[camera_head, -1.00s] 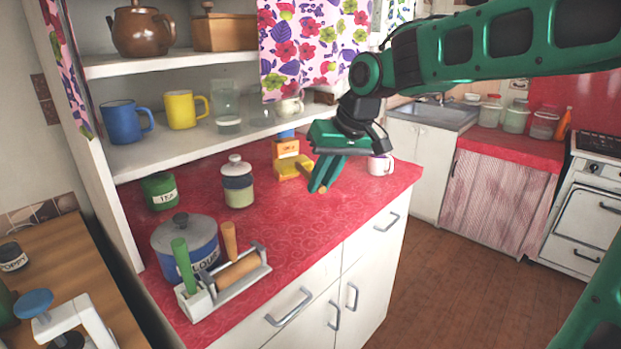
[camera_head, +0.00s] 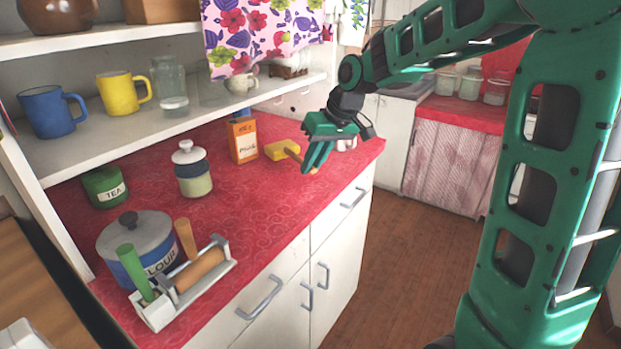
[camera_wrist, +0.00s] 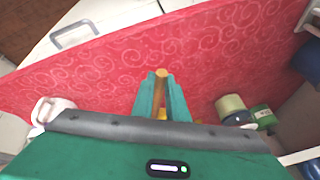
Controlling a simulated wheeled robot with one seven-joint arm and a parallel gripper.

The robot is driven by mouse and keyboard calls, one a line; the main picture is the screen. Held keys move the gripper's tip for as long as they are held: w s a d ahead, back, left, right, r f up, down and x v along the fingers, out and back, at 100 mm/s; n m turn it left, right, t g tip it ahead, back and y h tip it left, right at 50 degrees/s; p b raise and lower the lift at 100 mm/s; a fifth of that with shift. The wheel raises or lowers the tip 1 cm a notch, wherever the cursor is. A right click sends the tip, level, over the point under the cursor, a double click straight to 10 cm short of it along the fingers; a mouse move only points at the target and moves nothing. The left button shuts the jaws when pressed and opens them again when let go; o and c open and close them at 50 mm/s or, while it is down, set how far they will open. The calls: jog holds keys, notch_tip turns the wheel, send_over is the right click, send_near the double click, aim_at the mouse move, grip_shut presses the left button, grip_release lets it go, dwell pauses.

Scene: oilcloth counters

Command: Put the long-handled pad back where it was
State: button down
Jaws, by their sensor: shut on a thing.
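The long-handled pad (camera_head: 283,150) has a yellow block and a light wooden handle. My gripper (camera_head: 309,168) is shut on the handle, over the right part of the red counter in the head view. The yellow block points left, towards the orange box. In the wrist view the handle end (camera_wrist: 161,74) sticks out between my fingertips (camera_wrist: 154,82), and only a bit of yellow shows below. I cannot tell whether the pad touches the counter. A tool holder (camera_head: 221,277) with a green handle, a wooden handle and a roller stands at the near-left counter end.
An orange box (camera_head: 243,141), a lidded canister (camera_head: 193,180), a green tea tin (camera_head: 105,188) and a flour pot (camera_head: 148,243) stand on the counter (camera_head: 262,205). A white mug (camera_wrist: 50,106) is close to my gripper. A shelf overhangs the back. The front middle is clear.

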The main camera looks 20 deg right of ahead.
jog(key=shift+w+d+f, duration=0.1)
jog(key=shift+d, duration=0.1)
jog(key=shift+f, duration=2)
jog(key=c, duration=1.7)
grip_release()
jog(key=shift+c, duration=0.2)
jog(key=shift+r, duration=0.1)
jog(key=v, duration=1.2)
jog(key=s+d+f+m+g+h, duration=0.1)
jog(key=s+d+f+m, duration=0.2)
jog(key=s, duration=0.7)
jog(key=s+d+f+m+g+h, duration=0.1)
jog(key=s+d+f, duration=0.4)
jog(key=s, duration=0.6)
jog(key=s+d+f+m+g+h, duration=0.1)
jog(key=s+d+f+m+g, duration=0.1)
jog(key=s, duration=0.8)
jog(key=d+f+m, duration=0.1)
jog(key=d+m, duration=0.1)
jog(key=shift+s+d+f+m, duration=0.3)
jog(key=shift+s+d+f, duration=0.05)
jog(key=shift+f, duration=0.05)
